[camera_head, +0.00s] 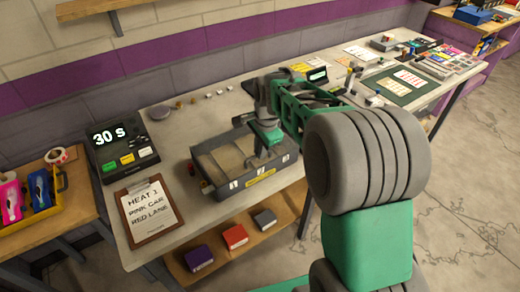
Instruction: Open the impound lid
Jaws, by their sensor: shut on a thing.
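The impound box (262,184) is a grey tray-like case with white tags and a yellow label on its front, standing on the workbench. Its tan inside shows from above, and the lid (228,160) seems to be a see-through panel lying over it; its edges are hard to make out. My gripper (264,152) points down over the middle to right part of the box. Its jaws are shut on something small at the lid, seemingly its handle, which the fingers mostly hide.
A timer reading 30 S (122,145) and a clipboard reading Heat 1, pink car, red lane (151,212) stand left of the box. Small parts (208,97) line the bench behind it. A green mat (400,85) lies to the right. Coloured boxes (235,236) sit on the shelf below.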

